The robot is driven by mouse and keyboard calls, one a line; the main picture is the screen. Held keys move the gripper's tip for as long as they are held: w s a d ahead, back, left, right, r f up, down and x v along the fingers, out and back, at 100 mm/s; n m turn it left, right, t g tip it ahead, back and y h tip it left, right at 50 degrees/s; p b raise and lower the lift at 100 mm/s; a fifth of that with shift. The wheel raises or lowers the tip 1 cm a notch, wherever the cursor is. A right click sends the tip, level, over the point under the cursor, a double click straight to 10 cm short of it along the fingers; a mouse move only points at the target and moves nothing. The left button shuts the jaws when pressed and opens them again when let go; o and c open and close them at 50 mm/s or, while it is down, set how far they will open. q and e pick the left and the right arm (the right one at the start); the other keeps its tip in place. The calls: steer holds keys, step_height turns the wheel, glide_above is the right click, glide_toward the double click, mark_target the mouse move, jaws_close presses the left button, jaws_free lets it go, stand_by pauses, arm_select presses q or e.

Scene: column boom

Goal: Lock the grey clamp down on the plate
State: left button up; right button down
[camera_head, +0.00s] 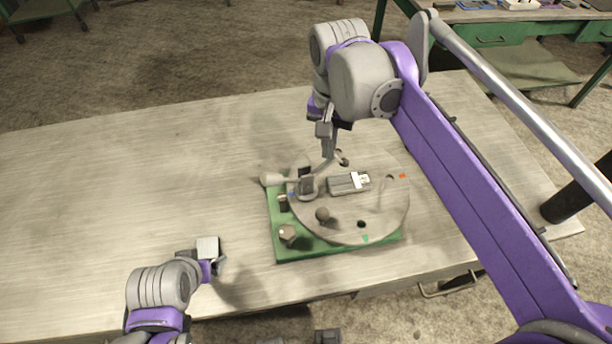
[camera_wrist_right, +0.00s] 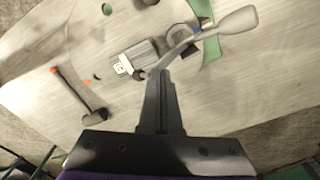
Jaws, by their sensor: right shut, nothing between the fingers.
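The grey clamp (camera_head: 306,186) stands at the left edge of the round grey plate (camera_head: 385,213), its bulb-ended handle (camera_head: 271,179) pointing left past the rim. In the right wrist view the handle (camera_wrist_right: 236,20) and a thin bent arm of the clamp (camera_wrist_right: 180,50) show. My right gripper (camera_head: 329,153) is shut and empty above the plate; in the wrist view its fingertips (camera_wrist_right: 160,78) overlap the end of the bent arm, and contact is unclear. My left gripper (camera_head: 211,256) is low at the table's front left, apart from the plate; its jaw gap is unclear.
A grey block with a white end (camera_head: 346,184) lies on the plate. A hammer-shaped part (camera_wrist_right: 88,106) shows in the wrist view. The left tabletop (camera_head: 110,190) is clear.

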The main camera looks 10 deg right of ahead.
arm_select(q)
steer(key=shift+s+f+b, duration=0.2)
steer(key=shift+f+b, duration=0.2)
steer(key=shift+f, duration=0.15)
steer(key=shift+s+f+b, duration=0.15)
steer(key=shift+f+b, duration=0.2)
steer(key=shift+f, duration=0.15)
arm_select(e)
steer(key=shift+d+f, duration=0.15)
steer(key=shift+f, duration=0.7)
steer(key=shift+d+f, duration=0.15)
steer(key=shift+f, duration=0.7)
steer(key=shift+r+p, duration=2.25)
steer(key=shift+r, duration=1.4)
arm_select(q)
step_height(320, 180, up, 6)
steer(key=w, duration=0.2)
arm_select(e)
steer(key=shift+w+f, duration=0.1)
arm_select(q)
steer(key=shift+f, duration=0.1)
